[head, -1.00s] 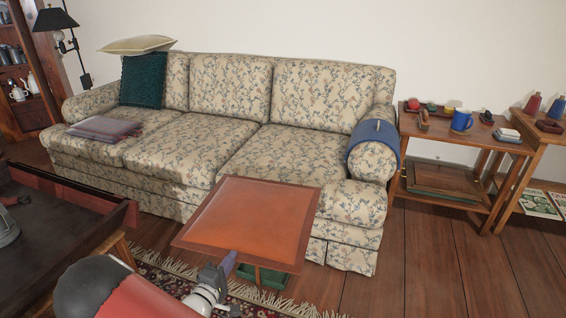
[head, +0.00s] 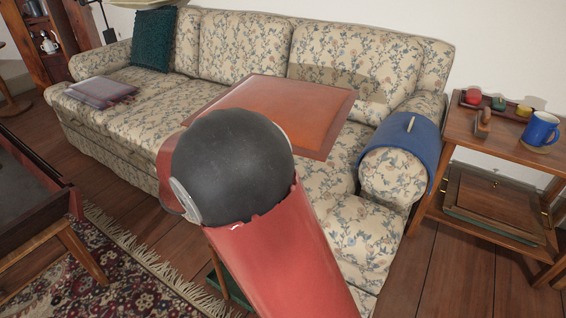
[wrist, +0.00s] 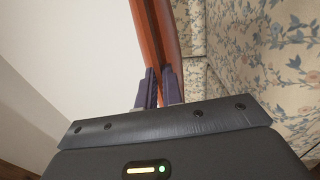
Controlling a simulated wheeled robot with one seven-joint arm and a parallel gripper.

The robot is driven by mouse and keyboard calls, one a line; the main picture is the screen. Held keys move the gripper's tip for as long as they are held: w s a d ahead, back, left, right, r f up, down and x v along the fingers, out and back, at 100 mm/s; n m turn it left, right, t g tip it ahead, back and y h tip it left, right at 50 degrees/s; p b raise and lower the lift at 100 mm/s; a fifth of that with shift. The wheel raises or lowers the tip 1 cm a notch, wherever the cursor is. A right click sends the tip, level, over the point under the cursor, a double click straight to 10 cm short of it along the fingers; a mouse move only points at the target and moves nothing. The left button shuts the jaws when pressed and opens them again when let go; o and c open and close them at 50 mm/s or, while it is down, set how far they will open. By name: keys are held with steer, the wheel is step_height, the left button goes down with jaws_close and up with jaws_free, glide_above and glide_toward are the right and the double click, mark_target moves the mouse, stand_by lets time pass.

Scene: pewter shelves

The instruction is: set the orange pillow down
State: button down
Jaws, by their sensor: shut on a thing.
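The orange pillow (head: 285,108), square with a darker reddish border, is held out roughly flat over the sofa seat in the head view. My gripper (wrist: 159,82) is shut on its edge in the wrist view, where the pillow (wrist: 152,35) shows as a thin orange-brown strip between the fingers. In the head view my own arm hides the gripper and the near left part of the pillow. The floral sofa (head: 150,125) lies behind and below it. A shadow falls on the right back cushion. I cannot tell how high the pillow is above the seat.
A teal pillow (head: 153,39) leans at the sofa's left end, with a greyish-purple folded item (head: 102,91) on the left seat. A blue cover (head: 408,137) drapes the right armrest. A wooden side table (head: 470,165) stands right. The middle seat looks clear.

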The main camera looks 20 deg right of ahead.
step_height(320, 180, down, 20)
steer(key=b, duration=0.1)
steer(key=shift+r, duration=0.25)
steer(key=shift+d+f+b, duration=0.1)
steer(key=shift+b, duration=0.3)
steer(key=c, duration=2)
jaws_free()
steer(key=shift+f, duration=0.15)
steer(key=o, duration=0.5)
steer(key=shift+c, duration=0.2)
